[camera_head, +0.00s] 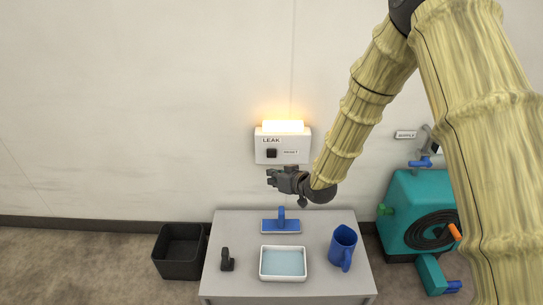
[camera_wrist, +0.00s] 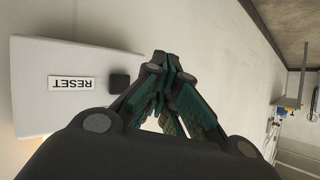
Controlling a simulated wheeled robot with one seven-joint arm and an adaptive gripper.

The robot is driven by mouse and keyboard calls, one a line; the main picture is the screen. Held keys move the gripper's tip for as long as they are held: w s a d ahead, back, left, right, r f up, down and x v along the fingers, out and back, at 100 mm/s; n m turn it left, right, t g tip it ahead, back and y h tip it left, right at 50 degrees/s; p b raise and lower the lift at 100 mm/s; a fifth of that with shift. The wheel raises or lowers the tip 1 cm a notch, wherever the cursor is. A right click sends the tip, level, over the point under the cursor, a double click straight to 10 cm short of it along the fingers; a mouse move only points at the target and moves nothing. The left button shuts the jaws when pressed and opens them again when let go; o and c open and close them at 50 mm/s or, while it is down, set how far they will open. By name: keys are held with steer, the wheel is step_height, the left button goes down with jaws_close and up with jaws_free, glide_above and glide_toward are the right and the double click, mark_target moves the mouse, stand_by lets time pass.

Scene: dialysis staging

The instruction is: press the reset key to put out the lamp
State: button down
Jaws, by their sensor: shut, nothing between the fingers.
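A white wall box marked LEAK (camera_head: 300,146) hangs on the wall in the head view. Its lamp (camera_head: 283,127) on top glows orange. The dark square reset key (camera_head: 271,153) is on its front, left of a small label. In the wrist view the key (camera_wrist: 120,86) is beside the RESET label (camera_wrist: 72,83), just left of my fingertips. My gripper (camera_head: 270,178) is shut and empty, below the key in the head view. In the wrist view the fingertips of my gripper (camera_wrist: 165,65) appear close to the key; I cannot tell whether they touch it.
Below stands a grey table (camera_head: 240,222) with a blue-handled tool (camera_head: 281,224), a white tray (camera_head: 263,277), a blue jug (camera_head: 343,246) and a black object (camera_head: 227,260). A black bin (camera_head: 178,252) is at left, a teal machine (camera_head: 405,200) at right.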

steer(key=w, duration=0.6)
steer(key=shift+w, duration=0.3)
steer(key=shift+w+p, duration=0.55)
steer(key=shift+w, duration=0.4)
stand_by(2.3)
steer(key=shift+s, duration=0.15)
steer(key=shift+s+p, duration=0.3)
steer(key=shift+s, duration=0.55)
steer(key=s+p, duration=0.1)
steer(key=s, duration=0.4)
stand_by(0.5)
stand_by(0.7)
